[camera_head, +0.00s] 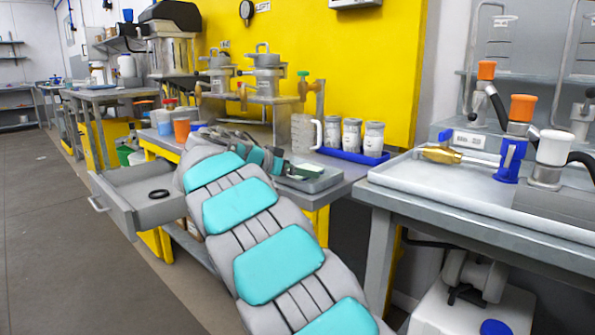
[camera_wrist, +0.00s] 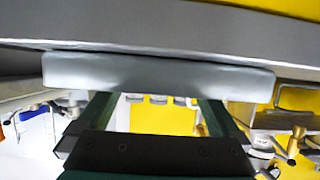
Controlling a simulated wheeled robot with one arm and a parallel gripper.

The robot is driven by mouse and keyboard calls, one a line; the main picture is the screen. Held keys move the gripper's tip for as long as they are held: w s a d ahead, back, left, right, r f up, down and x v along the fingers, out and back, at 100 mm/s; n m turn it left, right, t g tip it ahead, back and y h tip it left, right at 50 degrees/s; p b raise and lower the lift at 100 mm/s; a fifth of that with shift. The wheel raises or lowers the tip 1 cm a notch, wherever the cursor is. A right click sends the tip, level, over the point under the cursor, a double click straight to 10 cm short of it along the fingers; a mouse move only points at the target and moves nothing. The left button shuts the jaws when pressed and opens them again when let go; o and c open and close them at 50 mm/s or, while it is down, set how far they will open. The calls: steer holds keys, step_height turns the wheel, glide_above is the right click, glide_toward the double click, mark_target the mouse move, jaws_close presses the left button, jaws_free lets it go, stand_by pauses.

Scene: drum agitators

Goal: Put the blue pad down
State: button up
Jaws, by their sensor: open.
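My gripper (camera_head: 273,160) is at the workbench, beside a shallow grey metal tray (camera_head: 322,184). In the wrist view, which looks upside down, my gripper (camera_wrist: 155,100) has its two green fingers wide apart with nothing between them. The tray's side (camera_wrist: 160,76) lies just past the fingertips; whether they touch cannot be told. A small pale green-and-white flat item (camera_head: 306,170) lies in the tray, partly hidden. I cannot make out a separate blue pad in either view.
A blue tray (camera_head: 352,157) with several white-lidded jars and a clear jug (camera_head: 304,133) stand behind the grey tray. An open drawer (camera_head: 135,195) holding a black ring (camera_head: 159,194) juts out at left. Orange cups (camera_head: 182,130) and metal pots (camera_head: 264,72) are farther back.

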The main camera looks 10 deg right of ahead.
steer(key=shift+r, duration=0.25)
steer(key=v, duration=1.2)
steer(key=shift+f+b, duration=0.25)
steer(key=shift+b, duration=0.1)
stand_by(0.4)
